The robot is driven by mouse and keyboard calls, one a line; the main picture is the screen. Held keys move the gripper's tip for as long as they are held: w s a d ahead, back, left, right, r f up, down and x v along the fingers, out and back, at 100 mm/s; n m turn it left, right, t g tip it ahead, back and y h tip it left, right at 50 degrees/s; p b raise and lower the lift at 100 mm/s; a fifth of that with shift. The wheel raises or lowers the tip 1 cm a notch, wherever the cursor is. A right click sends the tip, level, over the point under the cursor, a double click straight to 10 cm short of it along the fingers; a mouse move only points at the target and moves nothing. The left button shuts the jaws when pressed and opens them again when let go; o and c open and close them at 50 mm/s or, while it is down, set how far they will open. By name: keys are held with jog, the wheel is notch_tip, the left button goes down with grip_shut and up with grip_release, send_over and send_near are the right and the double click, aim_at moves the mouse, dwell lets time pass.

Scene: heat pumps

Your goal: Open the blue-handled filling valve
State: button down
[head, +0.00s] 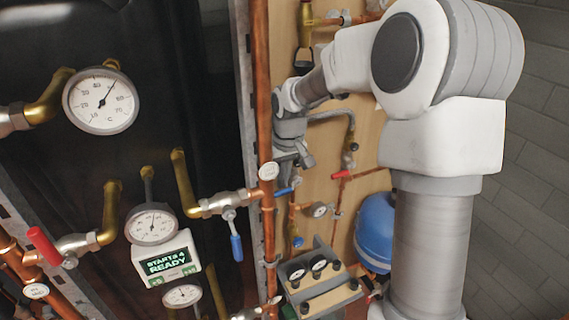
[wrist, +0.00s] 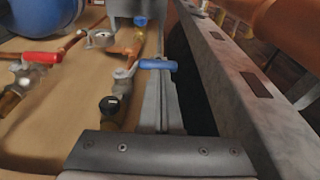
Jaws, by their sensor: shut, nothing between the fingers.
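A small blue lever handle (head: 285,191) sits on the copper pipework of the wooden panel, just below my gripper (head: 306,163) in the head view. In the wrist view the blue handle (wrist: 158,65) lies crosswise near the top centre, attached on its left to a metal valve body on a copper pipe. My gripper is shut and empty, with its fingers close to the handle. I cannot tell whether they touch it. A larger blue lever (head: 236,245) hangs down from a valve on the dark unit to the left.
A copper riser (head: 262,120) and a metal frame edge (wrist: 240,90) run close beside my gripper. A red handle (wrist: 42,57) and a blue tank (head: 375,231) are nearby. A gauge block (head: 318,280) stands below. A display (head: 167,262) reads "READY".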

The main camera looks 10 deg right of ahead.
jog(key=shift+w+f, duration=0.2)
jog(key=shift+f, duration=0.75)
jog(key=shift+s+a+f+b, duration=0.1)
jog(key=shift+a+f+b, duration=0.15)
jog(key=shift+f+b, duration=0.25)
jog(key=shift+a+f+b, duration=0.2)
jog(key=shift+f+b, duration=0.15)
jog(key=shift+f, duration=0.15)
jog(key=shift+r, duration=0.2)
jog(key=shift+r, duration=0.3)
notch_tip(320, 180, up, 16)
jog(key=p, duration=0.1)
send_over(279, 193)
jog(key=s, duration=0.4)
jog(key=shift+w+d+r, duration=0.15)
jog(key=shift+d, duration=0.1)
